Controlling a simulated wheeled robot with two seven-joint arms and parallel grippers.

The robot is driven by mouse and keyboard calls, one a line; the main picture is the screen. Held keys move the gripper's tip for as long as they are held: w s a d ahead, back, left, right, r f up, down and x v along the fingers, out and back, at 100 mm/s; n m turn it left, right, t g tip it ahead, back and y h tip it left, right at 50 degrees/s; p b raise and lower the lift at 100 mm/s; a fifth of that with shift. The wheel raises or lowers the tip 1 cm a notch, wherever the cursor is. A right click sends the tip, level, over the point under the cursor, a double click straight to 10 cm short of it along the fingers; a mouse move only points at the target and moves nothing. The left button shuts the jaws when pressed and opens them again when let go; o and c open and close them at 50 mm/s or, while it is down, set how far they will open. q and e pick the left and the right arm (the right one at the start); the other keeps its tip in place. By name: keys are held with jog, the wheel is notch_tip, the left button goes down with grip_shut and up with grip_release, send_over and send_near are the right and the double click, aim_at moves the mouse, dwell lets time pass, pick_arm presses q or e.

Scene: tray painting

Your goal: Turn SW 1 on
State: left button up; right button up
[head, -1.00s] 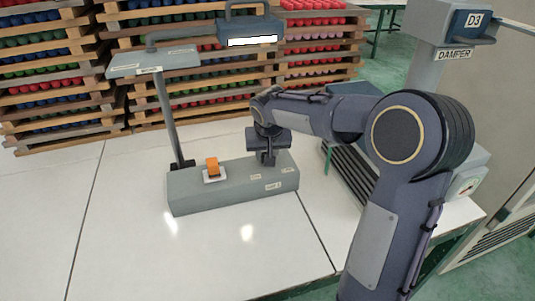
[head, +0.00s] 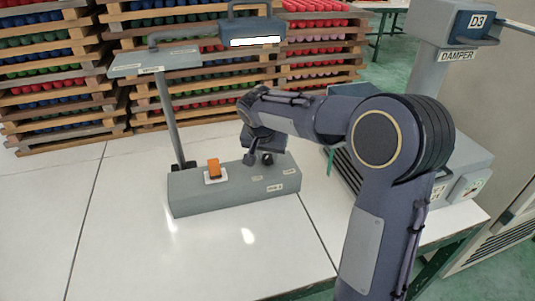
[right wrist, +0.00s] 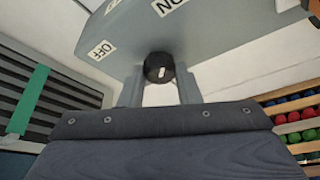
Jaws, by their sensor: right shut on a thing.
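A grey switch box (head: 215,199) lies on the white table, with an orange switch (head: 214,168) on a white plate at its left part. My right gripper (head: 258,159) is at the right part of the box top, shut on a round black knob (right wrist: 160,67). In the right wrist view, the two grey fingers stand on either side of the knob, which has a short white mark. An OFF label (right wrist: 101,50) is left of the knob and an ON label (right wrist: 172,6) is above it. The small labels on the box are too blurred to read in the head view.
A post with a grey panel (head: 155,62) and a lamp (head: 252,35) rises behind the box. Stacked racks of coloured pieces (head: 60,85) stand at the back. A DAMPER unit (head: 455,55) is at the right. The table's left part (head: 120,220) is clear.

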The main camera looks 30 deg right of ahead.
jog(key=o, duration=1)
jog(key=p+v, duration=0.1)
jog(key=v, duration=0.6)
jog(key=shift+a+r, duration=0.1)
jog(key=shift+r, duration=0.3)
jog(key=shift+s, duration=0.1)
